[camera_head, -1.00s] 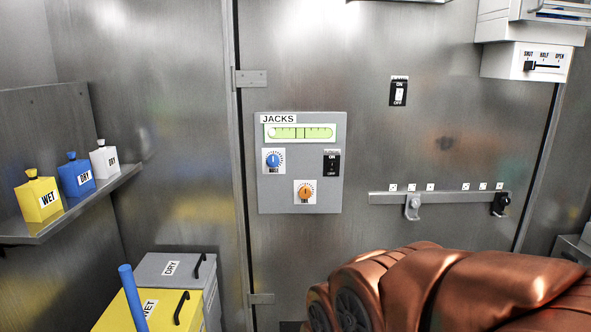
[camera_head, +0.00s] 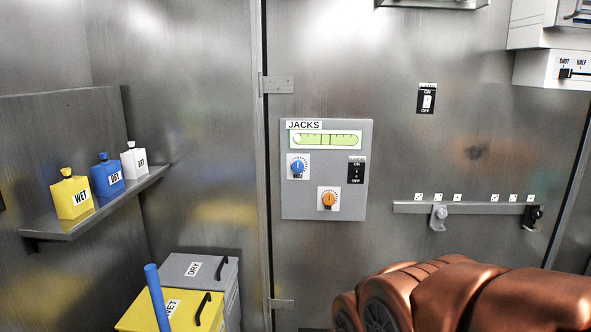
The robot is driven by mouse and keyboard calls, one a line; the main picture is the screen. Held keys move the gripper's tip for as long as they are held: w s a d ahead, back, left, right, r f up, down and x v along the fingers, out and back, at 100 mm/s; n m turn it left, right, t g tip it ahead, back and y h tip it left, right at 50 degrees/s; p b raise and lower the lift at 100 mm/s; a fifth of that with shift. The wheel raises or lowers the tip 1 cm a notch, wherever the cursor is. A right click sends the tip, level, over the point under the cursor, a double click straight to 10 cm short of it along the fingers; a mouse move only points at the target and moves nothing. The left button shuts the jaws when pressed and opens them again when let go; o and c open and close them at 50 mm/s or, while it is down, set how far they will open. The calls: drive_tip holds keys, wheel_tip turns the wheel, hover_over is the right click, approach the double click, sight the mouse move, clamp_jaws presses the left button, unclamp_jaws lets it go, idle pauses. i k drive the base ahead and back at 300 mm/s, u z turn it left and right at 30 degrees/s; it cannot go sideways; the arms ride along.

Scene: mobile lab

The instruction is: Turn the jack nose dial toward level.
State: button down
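The grey JACKS panel (camera_head: 300,200) is mounted on the metal wall in the head view. It carries a green level gauge (camera_head: 340,140) at the top, whose round bubble seems to sit at the left end. Below it are a blue dial (camera_head: 298,167) on the left and an orange dial (camera_head: 329,199) lower down. A black switch (camera_head: 356,171) is at the right. The small labels under the dials are too small to read, so I cannot tell which is the nose dial. My copper-coloured arm shows at the lower right, below the panel. My gripper is out of view.
A shelf (camera_head: 120,208) at the left holds yellow, blue and white bottles. Yellow WET (camera_head: 190,318) and grey DRY (camera_head: 222,266) bins stand below it, with a blue rod (camera_head: 157,295). A rail (camera_head: 470,208) with hooks is right of the panel. The space before the panel looks clear.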

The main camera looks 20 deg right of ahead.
sight(297, 166)
drive_tip(key=u, duration=1.6)
drive_tip(key=k, duration=0.7)
drive_tip(key=z, duration=0.95)
drive_tip(key=i, duration=0.5)
drive_tip(key=z, duration=0.05)
